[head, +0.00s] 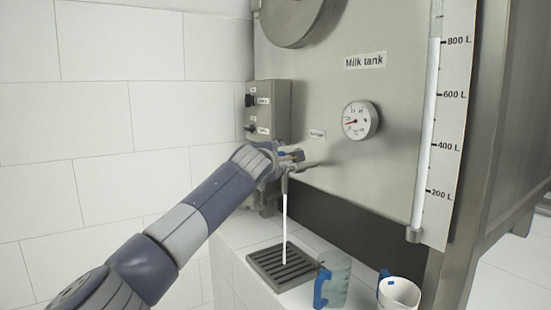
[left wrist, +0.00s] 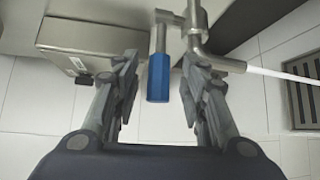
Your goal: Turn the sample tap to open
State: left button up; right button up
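The steel sample tap (head: 287,175) sticks out low on the tank front, and a white stream (head: 285,220) runs from its spout. The tap body (left wrist: 196,38) and the stream (left wrist: 285,74) also show in the left wrist view. The tap's blue handle (left wrist: 158,78) hangs between the fingers of my left gripper (left wrist: 159,64). These fingers are open, with a gap visible on both sides of the handle. In the head view my left gripper (head: 276,160) is at the tap and hides most of the handle. My right gripper is not in view.
The stream falls on a dark drain grate (head: 283,267) on the white tiled ledge. A clear jug with a blue handle (head: 336,281) and a white cup (head: 398,294) stand right of the grate.

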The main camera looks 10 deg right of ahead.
pick_arm(q)
jog(key=shift+s+a, duration=0.15)
jog(key=v, duration=1.1)
jog(key=shift+s, duration=0.35)
dwell(1.2)
